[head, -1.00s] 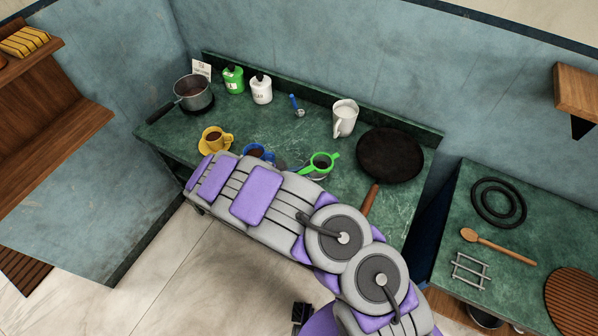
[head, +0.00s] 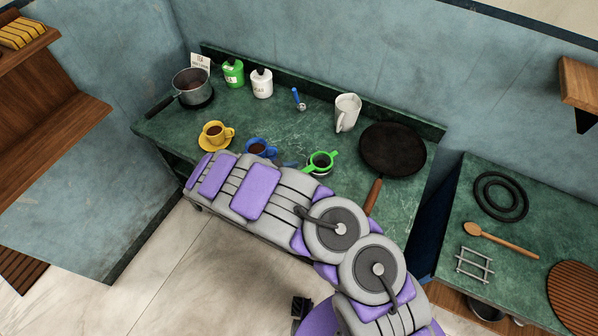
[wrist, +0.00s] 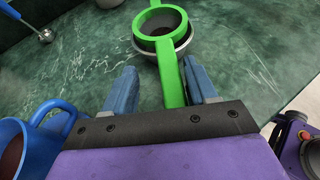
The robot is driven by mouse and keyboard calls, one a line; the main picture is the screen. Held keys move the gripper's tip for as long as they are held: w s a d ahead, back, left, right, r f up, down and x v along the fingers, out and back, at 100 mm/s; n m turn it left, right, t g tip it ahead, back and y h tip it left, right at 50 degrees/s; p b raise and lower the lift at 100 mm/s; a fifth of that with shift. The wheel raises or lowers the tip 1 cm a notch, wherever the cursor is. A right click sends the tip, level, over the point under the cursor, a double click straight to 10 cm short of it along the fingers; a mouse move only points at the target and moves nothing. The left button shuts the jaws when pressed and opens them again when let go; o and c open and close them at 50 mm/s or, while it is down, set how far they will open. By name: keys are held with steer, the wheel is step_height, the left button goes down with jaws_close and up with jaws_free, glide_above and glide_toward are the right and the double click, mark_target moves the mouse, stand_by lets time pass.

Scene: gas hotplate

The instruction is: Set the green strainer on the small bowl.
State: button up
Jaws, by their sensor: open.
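The green strainer (wrist: 142,38) sits over the small metal bowl (wrist: 188,42) in the wrist view, and its ring appears to rest on the bowl's rim. The strainer (head: 332,156) also shows in the head view, with the bowl (head: 319,174) beneath it. My gripper (wrist: 160,84) is open, with one blue finger on each side of the strainer's near handle. A gap shows at the left finger; the right finger is close to the handle. In the head view my arm hides most of the gripper.
A blue cup (wrist: 60,122) stands close to the left of my gripper. A yellow cup (head: 215,132) on a saucer is farther left. A white pitcher (head: 347,112) stands behind the strainer, and a black pan (head: 392,148) lies to the right. The counter's middle is clear.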

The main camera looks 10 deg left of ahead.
steer(key=shift+a+f, duration=0.1)
steer(key=shift+a, duration=0.25)
steer(key=shift+s+d+r, duration=0.2)
steer(key=shift+s+r, duration=0.05)
steer(key=shift+r, duration=0.05)
steer(key=shift+w+a+f+p+v, duration=0.35)
steer(key=shift+p+v, duration=1.2)
steer(key=shift+v, duration=7.1)
steer(key=w+d+r+m+g+h, duration=0.25)
steer(key=w+d+r+m, duration=0.35)
steer(key=d+r, duration=0.5)
steer(key=s+d+r+m+g+y, duration=0.1)
steer(key=d+r+m+g, duration=0.3)
steer(key=d, duration=0.4)
steer(key=s+d+r+m+g, duration=0.1)
steer(key=d+r+m+g, duration=0.15)
steer(key=d+r, duration=0.45)
steer(key=s+d+r+m+g+y+b, duration=0.1)
steer(key=s+d+r+m+y, duration=0.1)
steer(key=s+d+m+y, duration=0.3)
steer(key=s+d+r+m+g, duration=0.1)
steer(key=s+d+m, duration=0.2)
steer(key=s+d, duration=0.4)
steer(key=s+a+m+y, duration=0.2)
steer(key=s+m+y, duration=0.3)
steer(key=s, duration=1.1)
steer(key=shift+s+a+m+t+y, duration=0.15)
steer(key=shift+s+m+t+y, duration=0.2)
steer(key=shift+y, duration=0.4)
